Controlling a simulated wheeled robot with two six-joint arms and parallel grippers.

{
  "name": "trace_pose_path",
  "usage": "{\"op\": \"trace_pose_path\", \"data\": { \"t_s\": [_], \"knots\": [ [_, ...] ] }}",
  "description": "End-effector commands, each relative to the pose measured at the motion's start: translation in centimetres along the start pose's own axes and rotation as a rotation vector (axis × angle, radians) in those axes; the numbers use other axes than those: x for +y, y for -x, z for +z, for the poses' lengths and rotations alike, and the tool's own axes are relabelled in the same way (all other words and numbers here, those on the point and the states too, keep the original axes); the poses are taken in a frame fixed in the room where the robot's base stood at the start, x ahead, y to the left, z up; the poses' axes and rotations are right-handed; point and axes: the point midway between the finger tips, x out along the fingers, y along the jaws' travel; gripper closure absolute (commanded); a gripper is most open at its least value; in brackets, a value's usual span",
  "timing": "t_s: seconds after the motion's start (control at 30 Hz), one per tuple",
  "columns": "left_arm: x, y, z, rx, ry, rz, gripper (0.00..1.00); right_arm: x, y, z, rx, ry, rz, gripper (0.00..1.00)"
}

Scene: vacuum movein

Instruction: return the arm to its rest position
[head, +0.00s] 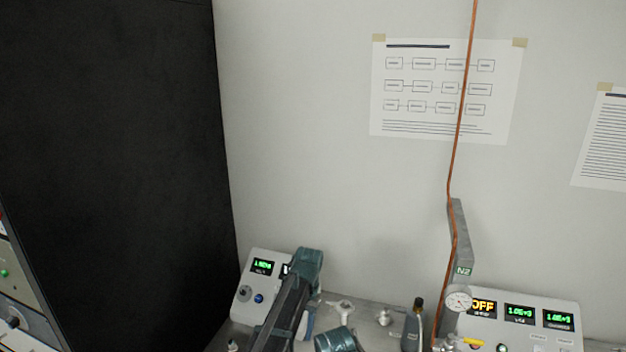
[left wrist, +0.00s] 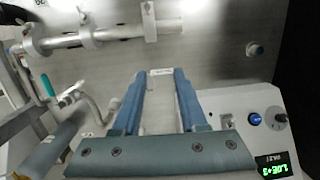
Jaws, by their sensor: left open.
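My left gripper (left wrist: 160,80) shows in the left wrist view with two blue fingers spread apart. Nothing is seen between the fingers. In the head view, my left arm with its dark link and teal joints rises at the bottom, left of centre, in front of a pale control box (head: 262,262). My right gripper is in neither view.
A second control box (head: 537,318) with an OFF display, a dial gauge (head: 459,300) and a copper pipe (head: 461,110) stand at right. A tall black cabinet (head: 110,150) is at left. In the left wrist view, metal tubing (left wrist: 110,35) crosses the upper left.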

Motion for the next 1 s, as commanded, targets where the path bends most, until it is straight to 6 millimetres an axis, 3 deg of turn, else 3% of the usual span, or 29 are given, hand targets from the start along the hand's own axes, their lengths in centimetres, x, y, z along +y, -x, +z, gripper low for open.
{"op": "trace_pose_path", "data": {
  "t_s": [0.03,0.1,0.2,0.3,0.4,0.57,1.0],
  "knots": [
    [1.4,-3.6,4.8,0.014,-0.003,-0.008,0.58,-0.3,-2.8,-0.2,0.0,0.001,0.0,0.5],
    [2.7,-5.8,8.8,0.031,-0.006,-0.017,0.58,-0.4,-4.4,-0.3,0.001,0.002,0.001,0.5],
    [4.0,-8.6,13.8,0.055,-0.007,-0.029,0.58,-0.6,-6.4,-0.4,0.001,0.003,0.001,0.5],
    [4.9,-10.6,17.4,0.075,-0.007,-0.038,0.58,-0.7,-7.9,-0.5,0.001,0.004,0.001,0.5],
    [5.4,-11.9,19.8,0.088,-0.009,-0.043,0.58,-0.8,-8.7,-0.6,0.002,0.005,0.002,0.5],
    [5.7,-12.5,21.2,0.097,-0.008,-0.047,0.58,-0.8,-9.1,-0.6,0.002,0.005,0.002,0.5],
    [5.7,-12.3,21.1,0.097,-0.008,-0.047,0.58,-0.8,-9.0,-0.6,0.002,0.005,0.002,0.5]
  ]
}}
